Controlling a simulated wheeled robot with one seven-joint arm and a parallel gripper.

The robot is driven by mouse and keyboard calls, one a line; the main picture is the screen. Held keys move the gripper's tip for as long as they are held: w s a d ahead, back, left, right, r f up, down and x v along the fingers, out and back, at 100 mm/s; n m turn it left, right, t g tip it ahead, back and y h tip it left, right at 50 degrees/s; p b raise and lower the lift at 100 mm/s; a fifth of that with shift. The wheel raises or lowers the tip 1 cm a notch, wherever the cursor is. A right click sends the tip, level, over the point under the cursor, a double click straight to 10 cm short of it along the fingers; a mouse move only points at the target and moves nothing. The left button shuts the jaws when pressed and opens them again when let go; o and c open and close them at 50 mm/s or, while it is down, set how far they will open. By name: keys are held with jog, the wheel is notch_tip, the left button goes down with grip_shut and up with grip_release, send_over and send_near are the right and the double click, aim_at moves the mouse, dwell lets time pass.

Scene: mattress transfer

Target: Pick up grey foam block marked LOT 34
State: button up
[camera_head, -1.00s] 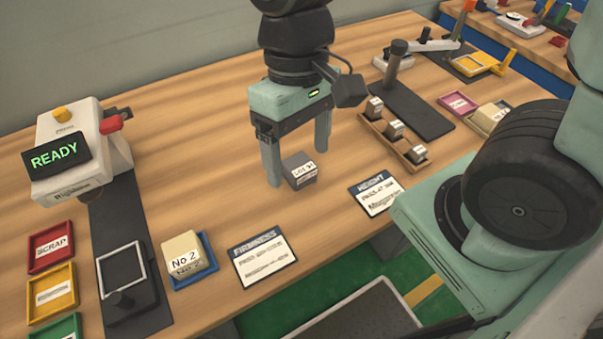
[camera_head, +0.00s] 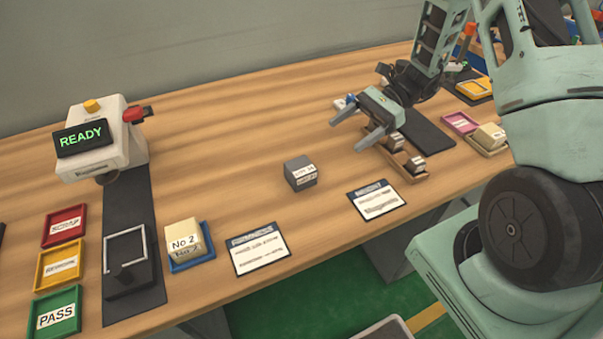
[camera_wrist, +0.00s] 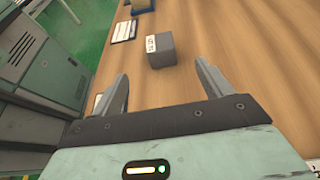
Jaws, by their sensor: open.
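The grey foam block (camera_head: 300,173) stands alone on the wooden table, with a white label on its front; the print is too small to read surely. It also shows in the wrist view (camera_wrist: 162,52), beyond my fingertips and between their lines. My gripper (camera_head: 350,130) is open and empty, up and to the right of the block in the head view, apart from it. Its two fingers also show in the wrist view (camera_wrist: 160,72), spread wide with nothing between them.
A wooden rack (camera_head: 405,163) with small labelled blocks lies under and beside my gripper. A white card (camera_head: 376,201) and another card (camera_head: 258,250) lie near the front edge. A cream block (camera_head: 184,238) sits on a blue tray (camera_head: 192,262). Table left of the grey block is clear.

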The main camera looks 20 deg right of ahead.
aim_at(306, 164)
jog(key=p+x, duration=0.2)
jog(key=x, duration=1.2)
jog(key=shift+a+f, duration=0.2)
jog(key=c, duration=1.1)
